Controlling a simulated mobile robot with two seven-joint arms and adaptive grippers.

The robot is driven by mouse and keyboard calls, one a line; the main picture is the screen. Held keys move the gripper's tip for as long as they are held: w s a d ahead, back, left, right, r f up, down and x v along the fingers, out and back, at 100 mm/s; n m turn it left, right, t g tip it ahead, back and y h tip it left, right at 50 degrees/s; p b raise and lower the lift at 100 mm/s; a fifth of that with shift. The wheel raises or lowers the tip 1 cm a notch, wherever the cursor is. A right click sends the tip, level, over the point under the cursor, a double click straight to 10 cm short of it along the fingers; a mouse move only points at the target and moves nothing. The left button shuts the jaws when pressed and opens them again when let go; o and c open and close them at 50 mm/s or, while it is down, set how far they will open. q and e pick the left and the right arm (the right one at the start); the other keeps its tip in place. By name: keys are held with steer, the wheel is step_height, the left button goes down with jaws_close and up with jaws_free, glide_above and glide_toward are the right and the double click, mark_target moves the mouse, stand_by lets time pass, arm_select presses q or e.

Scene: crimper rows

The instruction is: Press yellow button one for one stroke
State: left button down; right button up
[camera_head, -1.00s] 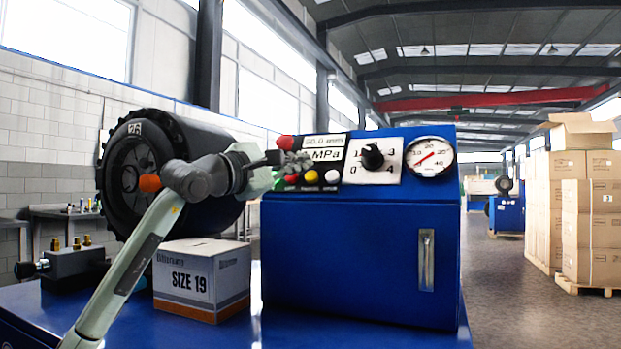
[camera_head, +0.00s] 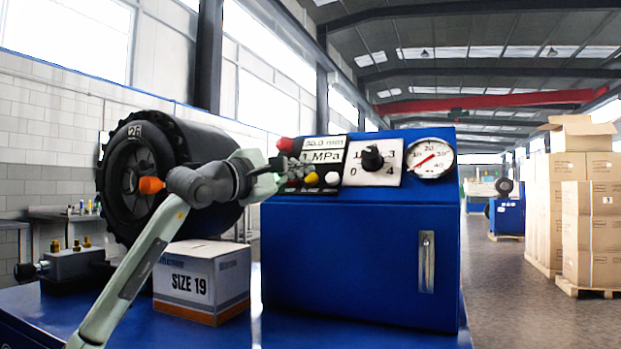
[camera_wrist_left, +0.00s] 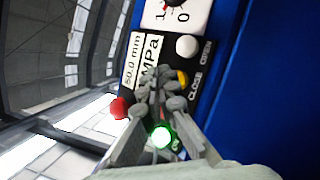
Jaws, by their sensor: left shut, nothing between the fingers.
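The yellow button (camera_head: 312,178) sits low on the black control panel of the blue machine, left of a white button (camera_head: 332,178). In the left wrist view the yellow button (camera_wrist_left: 183,77) shows as a small piece beside the fingers, which hide the rest. My left gripper (camera_head: 304,167) is shut and empty, with its tips in front of the panel by the yellow button. The left gripper (camera_wrist_left: 163,82) also shows in the wrist view. I cannot tell whether its tips touch the button. My right gripper is out of view.
A lit green button (camera_wrist_left: 162,138) shows between the fingers. A red knob (camera_head: 284,144) is at the panel's upper left. A dial (camera_head: 372,158) and gauge (camera_head: 430,158) are to the right. A SIZE 19 box (camera_head: 201,282) stands below my left arm.

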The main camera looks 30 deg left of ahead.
arm_select(q)
steer(key=shift+w, duration=0.1)
stand_by(0.6)
steer(key=shift+w+f, duration=0.25)
steer(key=shift+w, duration=0.05)
steer(key=shift+w+f, duration=0.25)
steer(key=shift+w, duration=0.15)
stand_by(0.9)
steer(key=shift+s, duration=0.1)
steer(key=shift+s+r, duration=0.5)
steer(key=shift+s, duration=0.15)
steer(key=s+r, duration=0.1)
steer(key=s, duration=0.1)
steer(key=s+r, duration=0.1)
steer(key=s, duration=0.1)
steer(key=shift+s+d+r, duration=0.1)
steer(key=shift+d+r, duration=0.05)
steer(key=shift+r, duration=0.2)
stand_by(1.2)
